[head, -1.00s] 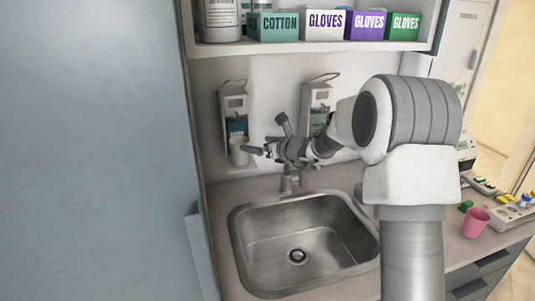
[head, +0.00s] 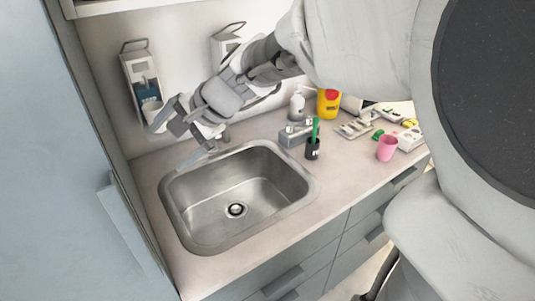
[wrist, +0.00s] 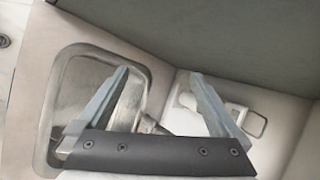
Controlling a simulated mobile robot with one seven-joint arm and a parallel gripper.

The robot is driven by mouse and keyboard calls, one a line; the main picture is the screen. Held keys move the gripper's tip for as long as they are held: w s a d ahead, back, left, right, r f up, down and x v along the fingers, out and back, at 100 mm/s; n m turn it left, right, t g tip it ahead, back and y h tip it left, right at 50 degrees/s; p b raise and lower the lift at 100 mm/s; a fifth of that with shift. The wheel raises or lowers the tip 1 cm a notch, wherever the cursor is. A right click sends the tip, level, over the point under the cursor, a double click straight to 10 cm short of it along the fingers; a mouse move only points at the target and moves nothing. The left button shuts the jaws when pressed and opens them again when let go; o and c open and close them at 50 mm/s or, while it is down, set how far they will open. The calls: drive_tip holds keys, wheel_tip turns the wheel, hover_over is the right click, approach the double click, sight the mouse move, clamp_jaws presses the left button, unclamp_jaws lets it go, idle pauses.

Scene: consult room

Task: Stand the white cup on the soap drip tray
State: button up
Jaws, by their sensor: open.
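The white cup (head: 153,113) is below the left wall dispenser (head: 140,76), at the place of its drip tray. It looks upright. The tray itself is mostly hidden by the cup and my gripper, so I cannot see the contact under the cup. My gripper (head: 168,146) is open and empty, in front of the cup and above the sink's back left corner. In the wrist view my gripper (wrist: 158,73) shows its two fingers spread, with a pale dispenser shape (wrist: 237,115) beyond the right finger.
The steel sink (head: 235,200) lies below my gripper, with its tap at the back. A second dispenser (head: 226,45) is right of the first. A tall grey cabinet (head: 60,170) bounds the left. A black holder (head: 312,149), yellow container (head: 328,104) and pink cup (head: 387,148) stand right.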

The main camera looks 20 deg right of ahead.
drive_tip(key=s+d+f+n+h, duration=0.1)
drive_tip(key=s+d+n+h, duration=0.2)
drive_tip(key=s, duration=0.6)
drive_tip(key=s+d+f+n+h, duration=0.1)
drive_tip(key=s+d+n+h, duration=0.3)
drive_tip(key=s+d+n, duration=0.3)
drive_tip(key=s+d, duration=0.2)
drive_tip(key=shift+s+d+n, duration=0.15)
drive_tip(key=shift+s+n, duration=0.2)
drive_tip(key=shift+n, duration=0.05)
